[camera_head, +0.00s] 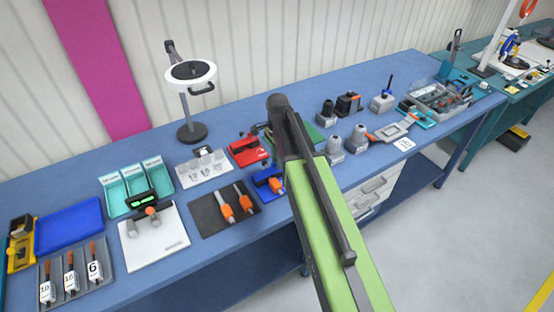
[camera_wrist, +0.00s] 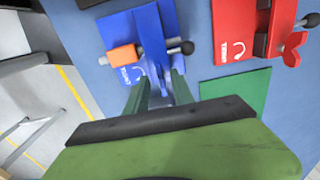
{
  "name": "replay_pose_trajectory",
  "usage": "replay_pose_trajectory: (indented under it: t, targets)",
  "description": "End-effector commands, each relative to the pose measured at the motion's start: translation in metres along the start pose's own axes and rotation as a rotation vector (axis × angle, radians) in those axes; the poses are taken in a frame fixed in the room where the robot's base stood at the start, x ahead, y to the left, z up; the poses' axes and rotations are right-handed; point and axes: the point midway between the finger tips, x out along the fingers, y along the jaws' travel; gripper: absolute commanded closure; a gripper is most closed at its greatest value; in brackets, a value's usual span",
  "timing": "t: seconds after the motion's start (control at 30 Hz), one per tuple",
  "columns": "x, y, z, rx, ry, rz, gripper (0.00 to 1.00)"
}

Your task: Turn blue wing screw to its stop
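In the wrist view a blue clamp fixture (camera_wrist: 117,32) sits on the bench, with an orange block on it and a rod with a black ball knob. Its blue wing screw (camera_wrist: 158,76) is at the fixture's near side, partly hidden by my fingers. My gripper (camera_wrist: 159,90) is open, with one green finger on each side of the wing screw. I cannot tell whether the fingers touch it. In the head view the blue fixture (camera_head: 264,178) stands left of my arm; my fingertips are hidden there.
A red fixture (camera_wrist: 236,28) with a red wing screw stands right of the blue one, and a green plate (camera_wrist: 238,92) lies nearby. A dark mat with orange-handled tools (camera_head: 208,218) lies left of the blue fixture. Grey blocks (camera_head: 333,146) stand right of my arm.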

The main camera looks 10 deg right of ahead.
Motion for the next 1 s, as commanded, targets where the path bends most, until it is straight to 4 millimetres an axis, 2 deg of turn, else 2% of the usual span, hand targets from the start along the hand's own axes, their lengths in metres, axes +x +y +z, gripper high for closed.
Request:
replay_pose_trajectory:
  t: [0.27, 0.43, 0.57, 1.0]
  targets:
    - [-0.003, -0.001, 0.000, 0.000, 0.001, -0.002, 0.71]
    - [-0.020, -0.001, 0.000, -0.001, 0.001, -0.002, 0.71]
    - [-0.045, -0.001, 0.000, 0.000, 0.001, -0.002, 0.71]
    - [-0.144, 0.000, 0.000, 0.000, 0.000, -0.001, 0.71]
